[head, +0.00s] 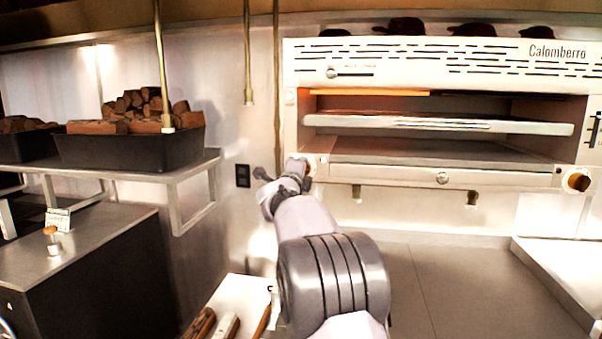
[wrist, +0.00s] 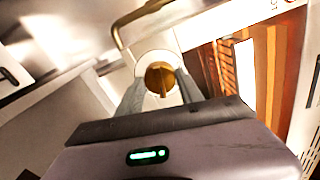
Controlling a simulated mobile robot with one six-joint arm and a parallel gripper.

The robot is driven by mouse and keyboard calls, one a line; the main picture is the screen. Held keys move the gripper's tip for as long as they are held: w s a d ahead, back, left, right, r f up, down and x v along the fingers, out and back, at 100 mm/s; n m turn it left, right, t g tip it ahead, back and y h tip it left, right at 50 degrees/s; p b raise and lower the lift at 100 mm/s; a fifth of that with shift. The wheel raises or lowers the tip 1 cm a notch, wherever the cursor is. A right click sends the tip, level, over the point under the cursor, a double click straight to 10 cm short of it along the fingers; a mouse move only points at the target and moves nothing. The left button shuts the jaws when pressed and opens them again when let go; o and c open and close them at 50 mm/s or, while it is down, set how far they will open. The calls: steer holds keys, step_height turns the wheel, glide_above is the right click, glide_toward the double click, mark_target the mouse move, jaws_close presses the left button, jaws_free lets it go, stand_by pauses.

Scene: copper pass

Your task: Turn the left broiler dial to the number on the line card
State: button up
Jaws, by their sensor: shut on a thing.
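The left broiler dial (wrist: 159,77) is a round brass-coloured knob on a pale round plate in the wrist view. My gripper (wrist: 160,86) is shut on it, one grey finger on each side. In the head view my gripper (head: 302,168) is at the broiler's lower left front corner and mostly covers this dial. The broiler (head: 400,176) is a wide pale steel unit. A small white card (head: 58,219) stands on the left counter; it may be the line card, but its number is too small to read.
A matching right dial (head: 577,181) sits at the broiler's lower right. A black bin of firewood (head: 130,150) stands on a steel shelf (head: 190,168) at left. A white board (head: 240,300) with wooden-handled items is at the bottom. The floor under the broiler looks clear.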

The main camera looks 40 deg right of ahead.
steer(key=o, duration=1.4)
steer(key=shift+s+a, duration=0.1)
steer(key=v, duration=1.7)
steer(key=shift+s, duration=0.15)
